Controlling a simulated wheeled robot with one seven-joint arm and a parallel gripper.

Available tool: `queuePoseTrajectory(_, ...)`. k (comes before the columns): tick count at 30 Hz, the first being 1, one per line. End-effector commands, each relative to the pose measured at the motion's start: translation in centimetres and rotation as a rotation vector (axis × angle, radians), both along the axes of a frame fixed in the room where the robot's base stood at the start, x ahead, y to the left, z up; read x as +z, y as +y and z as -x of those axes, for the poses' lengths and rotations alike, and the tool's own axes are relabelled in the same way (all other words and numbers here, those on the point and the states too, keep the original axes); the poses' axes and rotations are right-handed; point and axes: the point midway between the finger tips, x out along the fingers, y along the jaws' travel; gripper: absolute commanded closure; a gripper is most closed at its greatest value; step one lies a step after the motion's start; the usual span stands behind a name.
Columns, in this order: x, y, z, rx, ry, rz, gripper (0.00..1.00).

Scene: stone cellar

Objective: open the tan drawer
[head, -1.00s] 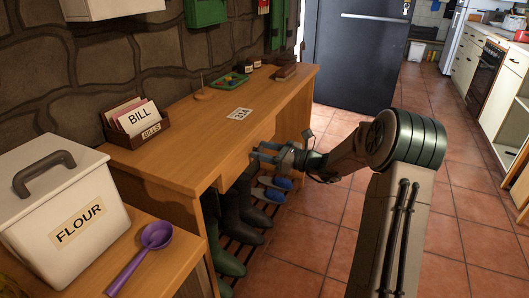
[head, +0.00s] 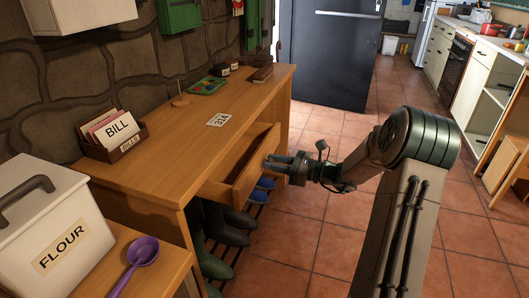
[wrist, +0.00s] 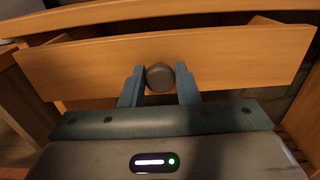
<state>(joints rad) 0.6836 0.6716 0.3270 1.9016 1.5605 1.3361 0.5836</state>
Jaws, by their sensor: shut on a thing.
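The tan drawer (head: 246,170) stands partly pulled out from the front of the wooden desk (head: 190,125). Its front panel (wrist: 220,60) fills the upper part of the wrist view, with a gap above it into the drawer. A round dark knob (wrist: 160,77) sits at the middle of the panel. My gripper (head: 275,163) is at the drawer front, and its two fingers are shut on the knob, one on each side, in the wrist view (wrist: 160,85). The part of the drawer inside that I can see looks empty.
Boots (head: 228,220) and blue shoes (head: 265,183) stand on a rack under the desk. A letter box with bills (head: 112,138), a card (head: 219,120) and a green tray (head: 207,86) are on top. The tiled floor (head: 290,240) in front is clear.

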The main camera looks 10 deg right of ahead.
Motion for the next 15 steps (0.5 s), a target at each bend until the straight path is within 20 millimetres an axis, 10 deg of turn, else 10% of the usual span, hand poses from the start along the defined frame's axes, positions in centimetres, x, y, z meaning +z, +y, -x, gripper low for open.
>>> queuePoseTrajectory(15, 0.1, -8.2, 5.0, -0.002, 0.001, -0.001, 1.00)
